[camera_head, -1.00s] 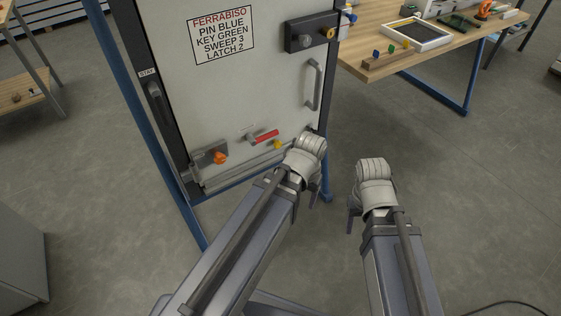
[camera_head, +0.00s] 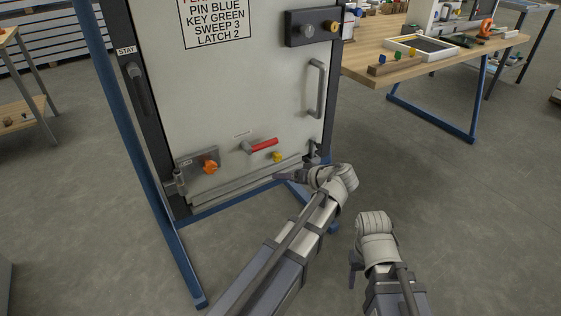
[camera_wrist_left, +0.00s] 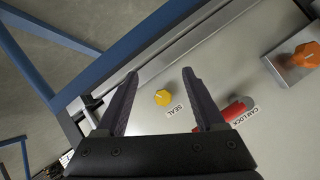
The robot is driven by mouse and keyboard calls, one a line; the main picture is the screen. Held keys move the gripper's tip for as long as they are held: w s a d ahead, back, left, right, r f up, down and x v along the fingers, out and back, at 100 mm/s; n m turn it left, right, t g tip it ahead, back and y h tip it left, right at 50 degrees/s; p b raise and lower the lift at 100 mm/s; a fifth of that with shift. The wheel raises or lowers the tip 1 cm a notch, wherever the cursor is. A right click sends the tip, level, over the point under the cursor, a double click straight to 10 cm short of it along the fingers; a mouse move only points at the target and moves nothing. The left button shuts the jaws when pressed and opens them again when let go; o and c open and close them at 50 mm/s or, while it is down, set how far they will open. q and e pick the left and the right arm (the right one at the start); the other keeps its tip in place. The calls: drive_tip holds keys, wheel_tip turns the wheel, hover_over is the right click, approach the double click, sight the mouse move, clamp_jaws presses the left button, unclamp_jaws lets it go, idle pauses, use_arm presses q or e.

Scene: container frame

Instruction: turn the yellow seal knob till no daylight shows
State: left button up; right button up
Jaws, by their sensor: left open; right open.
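The yellow seal knob (camera_head: 277,157) sits low on the pale door panel (camera_head: 240,95), below the red cam-lock handle (camera_head: 263,145). In the left wrist view the knob (camera_wrist_left: 163,97), beside the word SEAL, shows between the spread fingers of my open left gripper (camera_wrist_left: 160,78). The fingers appear apart from the knob. In the head view my left gripper (camera_head: 284,178) is low in front of the door, just below the knob. A grey strip (camera_head: 240,184) runs along the door's bottom; I cannot tell whether daylight shows under it. My right gripper (camera_head: 354,272) is open and away from the door.
An orange knob (camera_head: 210,167) on a metal plate is left of the red handle. A vertical grab handle (camera_head: 317,88) is on the door's right side. A blue frame (camera_head: 150,210) stands around the door. A wooden bench (camera_head: 375,65) is behind right. Floor at right is clear.

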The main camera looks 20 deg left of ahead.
sight(280, 157)
use_arm(q)
drive_tip(key=w+d+r+n+t+y, duration=0.1)
drive_tip(key=w+d+r+t+y, duration=0.1)
drive_tip(key=w+r, duration=0.15)
drive_tip(key=x, duration=0.2)
drive_tip(key=b+x, duration=0.1)
drive_tip(key=x, duration=0.1)
drive_tip(key=b+x, duration=0.1)
drive_tip(key=x, duration=0.1)
drive_tip(key=shift+a+r, duration=0.2)
drive_tip(key=shift+a, duration=0.15)
drive_tip(key=shift+w+a+f+b, duration=0.2)
drive_tip(key=shift+a+b, duration=0.15)
drive_tip(key=shift+a, duration=0.2)
drive_tip(key=shift+c, duration=0.2)
clamp_jaws()
